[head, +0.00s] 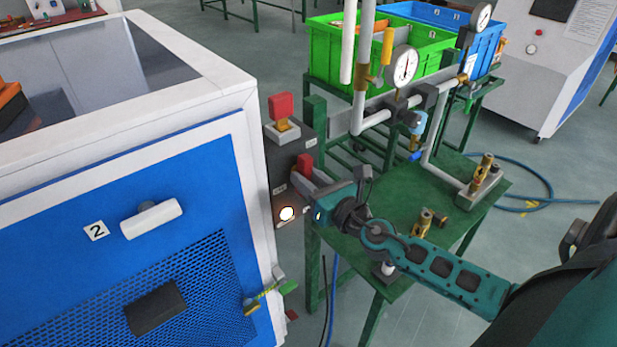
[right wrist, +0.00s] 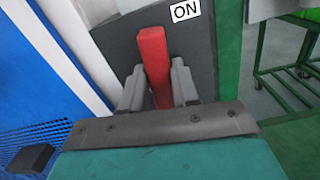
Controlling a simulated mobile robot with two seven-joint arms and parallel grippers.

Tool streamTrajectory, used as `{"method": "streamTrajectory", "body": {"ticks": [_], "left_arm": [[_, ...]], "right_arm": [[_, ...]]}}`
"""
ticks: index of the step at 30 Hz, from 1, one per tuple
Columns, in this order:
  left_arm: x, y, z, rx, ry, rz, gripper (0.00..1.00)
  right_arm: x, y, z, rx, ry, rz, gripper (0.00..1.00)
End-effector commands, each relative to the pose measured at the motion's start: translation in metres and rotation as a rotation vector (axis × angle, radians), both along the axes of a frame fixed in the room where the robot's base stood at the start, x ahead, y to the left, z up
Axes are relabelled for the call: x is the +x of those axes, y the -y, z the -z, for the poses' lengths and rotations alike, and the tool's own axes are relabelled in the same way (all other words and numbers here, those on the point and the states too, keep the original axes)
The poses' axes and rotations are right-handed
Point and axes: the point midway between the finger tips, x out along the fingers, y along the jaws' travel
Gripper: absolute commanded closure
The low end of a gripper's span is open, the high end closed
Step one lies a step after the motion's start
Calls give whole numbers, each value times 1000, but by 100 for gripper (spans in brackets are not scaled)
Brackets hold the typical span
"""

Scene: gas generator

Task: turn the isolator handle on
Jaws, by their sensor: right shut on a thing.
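The red isolator handle (right wrist: 154,62) stands between the two fingers of my right gripper (right wrist: 157,88) in the right wrist view. The fingers are shut on it. An "ON" label (right wrist: 185,11) is on the dark panel just right of the handle's upper end. In the head view the handle (head: 304,163) shows on the side panel of the blue and white cabinet, with my right gripper (head: 312,180) at it. My left gripper is not in view.
The cabinet's blue door (head: 95,200) with a white handle (head: 151,219) is at the left. A green table (head: 440,215) with pipes, a gauge (head: 404,66) and brass fittings stands close behind my right arm. Green (head: 325,55) and blue crates are at the back.

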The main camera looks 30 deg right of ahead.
Motion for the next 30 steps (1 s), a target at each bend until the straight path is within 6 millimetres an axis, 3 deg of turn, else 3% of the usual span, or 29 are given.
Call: {"method": "streamTrajectory", "body": {"ticks": [9, 25, 26, 30], "left_arm": [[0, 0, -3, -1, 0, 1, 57], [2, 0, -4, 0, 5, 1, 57], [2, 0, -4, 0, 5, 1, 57], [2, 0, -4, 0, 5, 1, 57]], "right_arm": [[0, 0, 0, -120, 8, 0, 100], [0, 0, 0, -144, 11, 0, 100], [0, 0, 0, -144, 11, 0, 74], [0, 0, 0, -143, 11, 0, 60]]}}
